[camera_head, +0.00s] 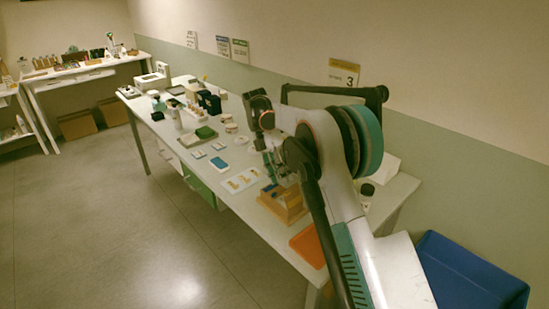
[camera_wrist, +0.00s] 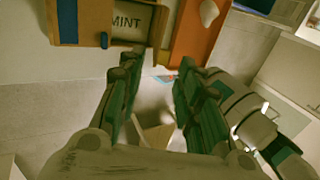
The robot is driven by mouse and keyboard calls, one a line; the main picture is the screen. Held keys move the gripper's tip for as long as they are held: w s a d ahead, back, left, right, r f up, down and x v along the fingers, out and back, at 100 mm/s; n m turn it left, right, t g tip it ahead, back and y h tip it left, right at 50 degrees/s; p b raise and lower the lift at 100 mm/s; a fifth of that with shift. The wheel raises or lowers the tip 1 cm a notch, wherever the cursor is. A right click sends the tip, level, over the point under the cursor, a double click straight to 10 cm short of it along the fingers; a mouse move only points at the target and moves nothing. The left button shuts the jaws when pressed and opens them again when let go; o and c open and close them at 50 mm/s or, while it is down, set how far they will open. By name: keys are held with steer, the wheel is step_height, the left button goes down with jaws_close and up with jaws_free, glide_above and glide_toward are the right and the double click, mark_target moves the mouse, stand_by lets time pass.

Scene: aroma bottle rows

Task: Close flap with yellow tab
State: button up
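A wooden box (camera_head: 286,208) stands on the long white table below my gripper (camera_head: 277,176). In the wrist view the box (camera_wrist: 80,28) is at the upper left, with a blue tab (camera_wrist: 67,22) and a compartment lettered "MINT" (camera_wrist: 126,23). A small dark tab (camera_wrist: 104,40) sits near its lower edge. I cannot make out a yellow tab on a flap. In the wrist view my gripper (camera_wrist: 155,82) has its two green fingers apart with a clear gap between them; the fingertips are near the box's lower right corner. The arm partly hides the box in the head view.
An orange tray (camera_head: 308,246) lies beside the box; in the wrist view it (camera_wrist: 190,45) holds a pale lump (camera_wrist: 209,13). White cards (camera_head: 241,181) and a blue pad (camera_head: 219,164) lie to the left. A blue bin (camera_head: 470,273) stands at the right.

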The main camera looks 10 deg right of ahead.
steer(key=v, duration=0.8)
steer(key=shift+c, duration=0.2)
